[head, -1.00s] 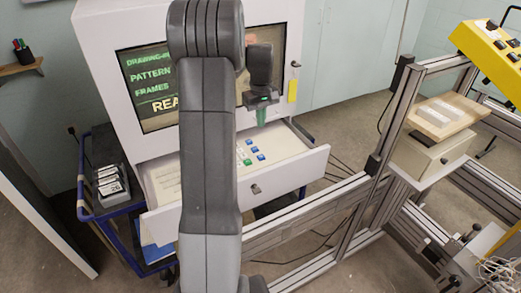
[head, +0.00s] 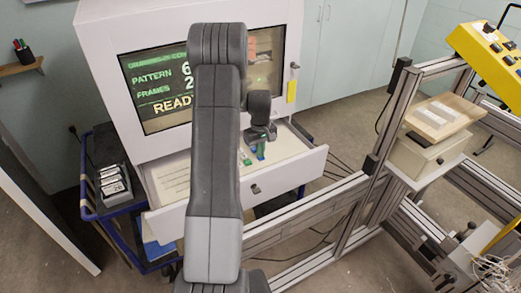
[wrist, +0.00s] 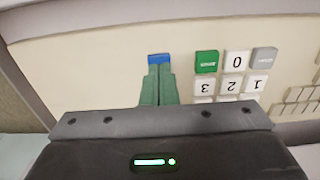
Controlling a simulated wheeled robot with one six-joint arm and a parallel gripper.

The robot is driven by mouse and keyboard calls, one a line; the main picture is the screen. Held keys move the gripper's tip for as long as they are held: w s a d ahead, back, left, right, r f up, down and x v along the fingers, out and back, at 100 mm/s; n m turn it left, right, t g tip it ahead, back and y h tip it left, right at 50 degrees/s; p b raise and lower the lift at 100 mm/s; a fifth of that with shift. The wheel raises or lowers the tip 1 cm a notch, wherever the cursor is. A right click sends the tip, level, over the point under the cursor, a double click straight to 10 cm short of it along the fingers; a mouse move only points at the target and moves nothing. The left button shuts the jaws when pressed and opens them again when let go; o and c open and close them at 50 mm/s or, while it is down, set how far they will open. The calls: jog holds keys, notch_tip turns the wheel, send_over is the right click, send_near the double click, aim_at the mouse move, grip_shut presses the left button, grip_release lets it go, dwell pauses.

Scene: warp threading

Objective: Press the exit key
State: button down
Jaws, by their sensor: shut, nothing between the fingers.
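My gripper (head: 260,154) is down at the key panel in the open drawer (head: 290,157) under the screen. Its green fingers are shut with nothing between them. In the wrist view the fingertips (wrist: 159,70) are at the near edge of a blue key (wrist: 159,58), covering part of it. I cannot tell whether they touch it. No label shows on this key, so I cannot read whether it is the exit key. To its right are a green key (wrist: 206,61), a white 0 key (wrist: 236,62) and a grey key (wrist: 264,61).
The screen (head: 155,92) shows green text and "READ", partly behind my arm. White number keys (wrist: 230,86) lie close to the right of the fingers. A metal frame (head: 350,205) stands to the right. The pale panel left of the blue key is bare.

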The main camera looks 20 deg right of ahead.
jog(key=shift+f+b, duration=0.85)
jog(key=shift+b, duration=0.1)
jog(key=shift+s+a+f, duration=0.15)
jog(key=shift+s, duration=0.05)
jog(key=shift+f, duration=0.1)
notch_tip(320, 180, up, 15)
jog(key=shift+w, duration=0.2)
dwell(0.6)
